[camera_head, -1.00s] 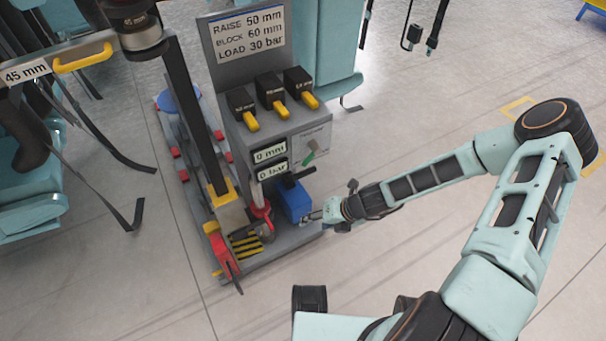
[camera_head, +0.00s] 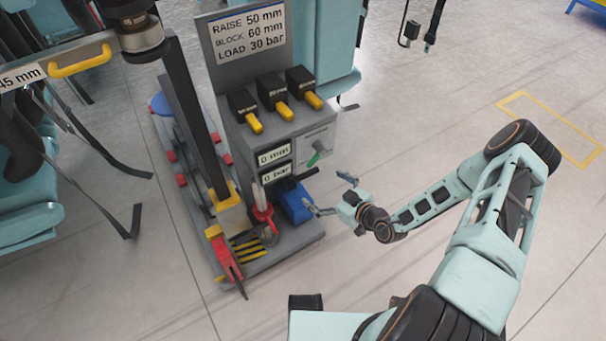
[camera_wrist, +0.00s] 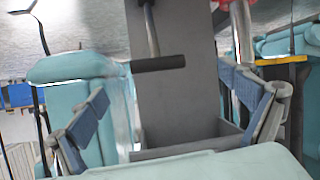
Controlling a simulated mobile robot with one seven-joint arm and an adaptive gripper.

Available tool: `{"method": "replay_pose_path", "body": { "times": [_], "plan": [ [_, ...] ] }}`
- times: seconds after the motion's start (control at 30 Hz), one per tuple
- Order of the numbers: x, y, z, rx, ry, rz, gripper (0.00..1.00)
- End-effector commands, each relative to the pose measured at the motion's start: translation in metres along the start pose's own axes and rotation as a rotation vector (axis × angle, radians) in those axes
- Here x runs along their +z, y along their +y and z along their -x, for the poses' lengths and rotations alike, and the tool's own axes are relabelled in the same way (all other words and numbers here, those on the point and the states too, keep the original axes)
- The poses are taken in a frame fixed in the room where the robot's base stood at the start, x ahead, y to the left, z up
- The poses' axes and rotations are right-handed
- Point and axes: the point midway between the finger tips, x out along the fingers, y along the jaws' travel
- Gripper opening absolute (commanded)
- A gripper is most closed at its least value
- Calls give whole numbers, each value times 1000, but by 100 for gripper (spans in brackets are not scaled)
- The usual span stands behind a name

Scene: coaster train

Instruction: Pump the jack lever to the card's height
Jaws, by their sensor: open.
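The card (camera_head: 248,32) reads RAISE 50 mm, BLOCK 60 mm, LOAD 30 bar. Two displays below it read 0 mm (camera_head: 274,156) and 0 bar (camera_head: 276,173). A blue pump block (camera_head: 295,207) sits at the foot of the grey stand. A black lever handle (camera_head: 306,174) sticks out above it. In the wrist view, a metal rod with a black crossbar (camera_wrist: 158,63), apparently this lever, stands ahead between my fingers, untouched. My gripper (camera_head: 333,194) is open and empty, just right of the pump block; its spread fingers also show in the wrist view (camera_wrist: 172,120).
A small green lever (camera_head: 314,158) is on the stand's side panel. Three black blocks with yellow handles (camera_head: 274,92) sit above the displays. The floor to the right is clear.

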Motion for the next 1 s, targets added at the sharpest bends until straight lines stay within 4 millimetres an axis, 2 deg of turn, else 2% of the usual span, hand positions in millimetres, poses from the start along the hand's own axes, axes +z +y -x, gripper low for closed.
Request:
{"method": "replay_pose_path", "body": {
  "times": [0.17,0.5,0.63,0.8,1.0],
  "plan": [
    [3,5,-12,20,1,-14,96],
    [4,5,-75,17,1,-11,96],
    [3,6,-94,17,1,-12,96],
    [2,6,-106,17,1,-12,96],
    [1,7,-108,18,0,-14,96]
  ]
}}
